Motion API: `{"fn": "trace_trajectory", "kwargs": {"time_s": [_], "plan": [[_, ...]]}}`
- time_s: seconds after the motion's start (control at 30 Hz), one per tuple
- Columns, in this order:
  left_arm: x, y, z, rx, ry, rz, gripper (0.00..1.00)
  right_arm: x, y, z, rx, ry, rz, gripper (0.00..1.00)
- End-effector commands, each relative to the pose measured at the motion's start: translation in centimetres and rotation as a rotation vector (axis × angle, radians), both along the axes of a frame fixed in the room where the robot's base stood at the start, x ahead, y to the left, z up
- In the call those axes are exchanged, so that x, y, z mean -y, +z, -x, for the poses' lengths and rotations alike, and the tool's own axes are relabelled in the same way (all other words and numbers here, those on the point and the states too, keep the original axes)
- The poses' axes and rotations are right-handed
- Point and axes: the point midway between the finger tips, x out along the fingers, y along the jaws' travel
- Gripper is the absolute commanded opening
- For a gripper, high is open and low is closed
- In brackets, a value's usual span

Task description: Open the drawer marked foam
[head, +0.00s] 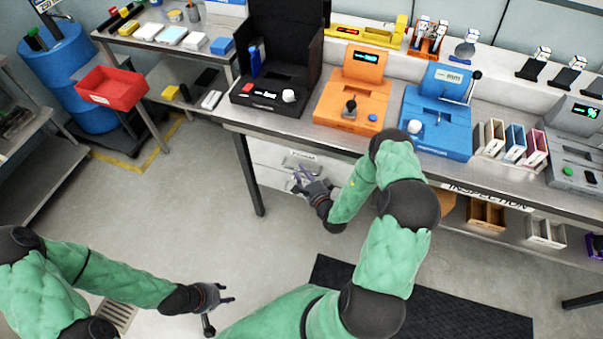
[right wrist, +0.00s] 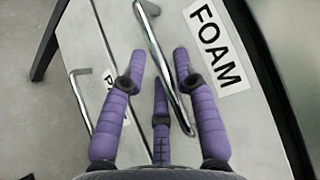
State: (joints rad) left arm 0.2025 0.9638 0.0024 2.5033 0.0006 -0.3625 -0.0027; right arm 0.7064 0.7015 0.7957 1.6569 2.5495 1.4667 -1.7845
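The white drawer marked FOAM (right wrist: 222,48) fills much of the right wrist view, and its label is readable there. Its metal bar handle (right wrist: 163,62) runs between the spread purple fingers of my right gripper (right wrist: 158,78). The fingers are open around the bar; I cannot tell whether any touches it. In the head view the drawer (head: 263,153) is the upper one under the bench and looks shut. My right gripper (head: 308,181) is in front of the drawers, partly hiding the handles. My left gripper (head: 222,298) is open and empty, low above the floor.
A second drawer with its own handle (right wrist: 88,100) lies below. The steel bench (head: 290,135) above carries an orange device (head: 352,98) and a blue device (head: 437,120). A bench leg (head: 250,175) stands left of the drawers. The floor in front is clear, with a dark mat (head: 460,310).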

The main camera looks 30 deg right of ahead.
Motion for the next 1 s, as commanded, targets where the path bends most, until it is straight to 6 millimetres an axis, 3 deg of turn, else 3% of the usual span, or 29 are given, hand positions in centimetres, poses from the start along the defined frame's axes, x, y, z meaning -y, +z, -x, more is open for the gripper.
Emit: {"fn": "trace_trajectory", "kwargs": {"time_s": [0.43,0.53,0.57,1.0], "plan": [[0.00,-0.27,0.00,0.000,0.000,0.000,0.40,0.07,-0.12,-1.11,0.000,0.000,0.000,0.30],[0.00,-0.27,0.00,0.000,0.000,0.000,0.40,0.08,-0.12,-1.10,0.000,0.000,0.000,0.04],[0.00,-0.27,0.00,0.000,0.000,0.000,0.40,0.08,-0.12,-1.10,0.000,-0.001,0.000,0.00],[0.00,-0.11,0.00,0.000,0.000,0.000,0.40,0.74,-0.15,-0.37,-0.001,-0.002,-0.002,0.00]]}}
